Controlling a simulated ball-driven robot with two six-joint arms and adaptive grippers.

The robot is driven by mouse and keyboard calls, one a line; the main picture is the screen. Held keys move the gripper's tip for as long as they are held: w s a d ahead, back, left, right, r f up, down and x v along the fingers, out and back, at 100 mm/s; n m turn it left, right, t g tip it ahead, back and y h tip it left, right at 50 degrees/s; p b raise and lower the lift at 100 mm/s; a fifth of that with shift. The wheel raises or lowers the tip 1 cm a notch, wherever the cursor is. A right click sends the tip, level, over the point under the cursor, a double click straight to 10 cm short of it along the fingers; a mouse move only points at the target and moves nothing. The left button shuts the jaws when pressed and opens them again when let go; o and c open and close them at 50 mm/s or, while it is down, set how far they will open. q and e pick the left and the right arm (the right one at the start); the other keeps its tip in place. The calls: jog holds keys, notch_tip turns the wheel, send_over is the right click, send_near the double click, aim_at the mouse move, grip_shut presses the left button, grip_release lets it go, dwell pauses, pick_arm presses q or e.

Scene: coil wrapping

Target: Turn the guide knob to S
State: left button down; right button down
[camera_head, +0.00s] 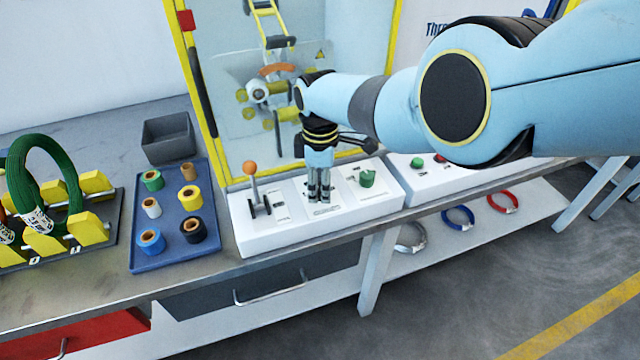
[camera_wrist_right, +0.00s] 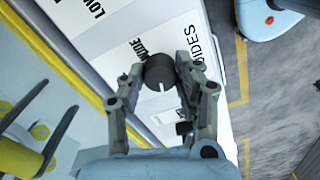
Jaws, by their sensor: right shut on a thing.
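My right gripper (camera_head: 319,195) points straight down at the middle of the white control panel (camera_head: 250,235). In the right wrist view its two fingers (camera_wrist_right: 158,73) are shut on a dark round knob (camera_wrist_right: 160,72), one on each side. The knob has a white pointer line towards the bottom of that view. In the head view the fingers hide the knob. My left gripper is not in view.
A lever with an orange ball (camera_head: 249,168) stands left of the gripper, and a green knob (camera_head: 367,178) right of it. The yellow-framed machine guard (camera_head: 215,125) rises behind. A blue tray (camera_head: 142,262) of tape rolls lies left.

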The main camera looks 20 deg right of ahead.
aim_at(320, 187)
jog(key=shift+w, duration=0.1)
dwell(0.3)
jog(key=c, duration=0.9)
grip_release()
jog(key=shift+c, duration=0.2)
jog(key=shift+r, duration=0.15)
notch_tip(320, 187, up, 12)
